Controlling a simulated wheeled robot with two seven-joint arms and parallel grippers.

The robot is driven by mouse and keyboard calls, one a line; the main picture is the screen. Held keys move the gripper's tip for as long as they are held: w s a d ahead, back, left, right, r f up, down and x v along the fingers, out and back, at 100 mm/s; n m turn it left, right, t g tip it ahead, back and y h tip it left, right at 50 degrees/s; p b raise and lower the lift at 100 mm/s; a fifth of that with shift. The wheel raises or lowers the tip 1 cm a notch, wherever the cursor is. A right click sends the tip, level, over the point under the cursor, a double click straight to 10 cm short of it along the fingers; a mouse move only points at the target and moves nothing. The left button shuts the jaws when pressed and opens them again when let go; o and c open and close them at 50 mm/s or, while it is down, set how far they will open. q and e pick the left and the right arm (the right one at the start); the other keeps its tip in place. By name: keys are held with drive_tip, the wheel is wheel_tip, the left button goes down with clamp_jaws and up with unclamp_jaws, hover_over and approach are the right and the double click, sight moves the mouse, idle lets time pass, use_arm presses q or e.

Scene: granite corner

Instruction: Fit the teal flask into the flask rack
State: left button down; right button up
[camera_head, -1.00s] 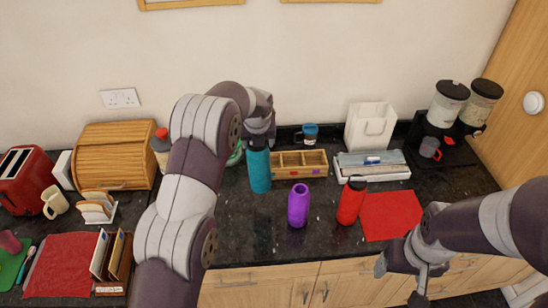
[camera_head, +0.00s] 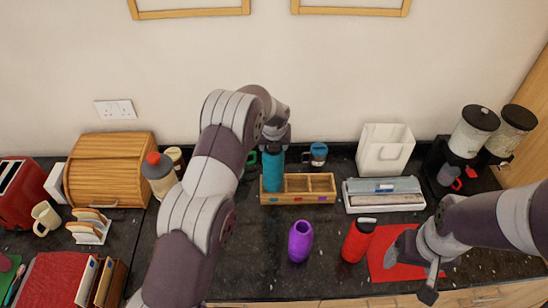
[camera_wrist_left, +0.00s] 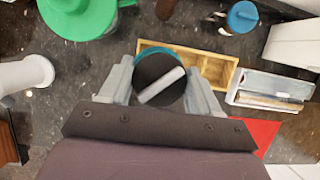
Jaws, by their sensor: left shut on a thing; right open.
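The teal flask (camera_head: 272,172) is upright at the left compartment of the wooden flask rack (camera_head: 310,199). The rack's front wall hides its base, so I cannot tell how deep it sits. The other two compartments look empty. My left gripper (camera_head: 275,146) is shut on the flask's upper part; in the left wrist view, its dark cap (camera_wrist_left: 160,80) shows between the fingers (camera_wrist_left: 162,88) over the rack's left end (camera_wrist_left: 216,68). My right gripper (camera_head: 430,290) is open and empty at the counter's front right.
A purple flask (camera_head: 300,241) and a red flask (camera_head: 358,242) stand in front of the rack. A red mat (camera_head: 380,265) lies on the right. A box of wraps (camera_head: 384,194) is right of the rack, a blue-lidded mug (camera_head: 317,154) behind it. A green-lidded item (camera_wrist_left: 80,14) is near my left gripper.

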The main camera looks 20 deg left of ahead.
sight(273, 168)
use_arm(q)
wheel_tip(273, 168, down, 4)
drive_tip(key=shift+w+r+p, duration=0.1)
drive_tip(key=shift+w+p, duration=0.05)
drive_tip(key=shift+p, duration=0.75)
drive_tip(key=shift+f, duration=0.5)
unclamp_jaws()
drive_tip(key=shift+r, duration=0.1)
